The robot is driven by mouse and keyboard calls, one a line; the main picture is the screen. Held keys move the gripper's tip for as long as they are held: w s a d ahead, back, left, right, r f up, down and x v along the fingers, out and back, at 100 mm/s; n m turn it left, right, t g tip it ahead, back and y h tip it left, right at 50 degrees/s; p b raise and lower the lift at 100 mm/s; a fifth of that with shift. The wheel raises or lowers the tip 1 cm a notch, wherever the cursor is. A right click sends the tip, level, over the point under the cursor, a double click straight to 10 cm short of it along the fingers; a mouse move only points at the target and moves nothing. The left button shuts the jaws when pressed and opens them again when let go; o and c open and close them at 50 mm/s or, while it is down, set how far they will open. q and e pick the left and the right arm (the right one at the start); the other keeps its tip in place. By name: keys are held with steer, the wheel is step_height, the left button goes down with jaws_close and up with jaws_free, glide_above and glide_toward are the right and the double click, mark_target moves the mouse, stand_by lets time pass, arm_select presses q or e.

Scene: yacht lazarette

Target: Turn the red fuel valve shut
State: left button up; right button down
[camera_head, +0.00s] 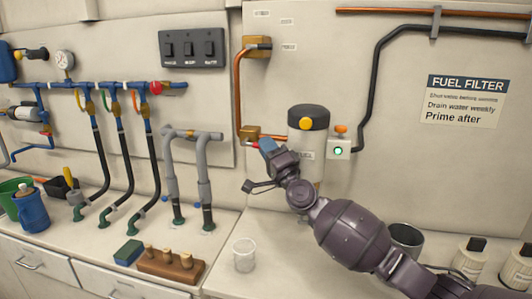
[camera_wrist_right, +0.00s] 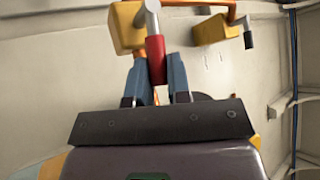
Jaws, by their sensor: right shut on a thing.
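The red fuel valve's brass body (camera_head: 250,132) sits low on the back wall, left of the fuel filter. In the right wrist view its brass body (camera_wrist_right: 127,28) carries a silver lever with a red grip (camera_wrist_right: 155,58). My right gripper (camera_head: 262,146) reaches in from the right, its fingers at the lever. In the right wrist view the blue fingers (camera_wrist_right: 157,78) are closed on either side of the red grip. In the head view the gripper hides most of the lever. My left gripper is not in view.
The fuel filter (camera_head: 308,122) stands close behind the right wrist. A second brass valve (camera_head: 257,46) with a black handle is above. A clear cup (camera_head: 244,254) and a grey metal cup (camera_head: 406,240) stand on the counter. A dark pipe (camera_head: 372,90) runs down the right wall.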

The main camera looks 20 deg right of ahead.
steer(key=shift+w+a+f+m+t+h+b, duration=0.15)
steer(key=shift+f+m+t+h+b, duration=0.3)
steer(key=shift+f, duration=0.45)
arm_select(q)
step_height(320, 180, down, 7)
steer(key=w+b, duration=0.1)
steer(key=b, duration=0.6)
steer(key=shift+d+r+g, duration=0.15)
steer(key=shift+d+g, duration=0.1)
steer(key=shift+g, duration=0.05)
arm_select(e)
steer(key=m+t+h, duration=0.1)
steer(key=m+h, duration=0.1)
steer(key=f+m+t+h, duration=0.1)
steer(key=m+h, duration=0.1)
steer(key=m, duration=0.1)
steer(key=m+t+h, duration=0.1)
steer(key=m+h, duration=0.1)
steer(key=m, duration=0.1)
steer(key=shift+w+a+f+t, duration=0.15)
steer(key=shift+w+a+t, duration=0.1)
steer(key=shift+a, duration=0.1)
steer(key=c, duration=1.1)
jaws_free()
steer(key=shift+s, duration=0.1)
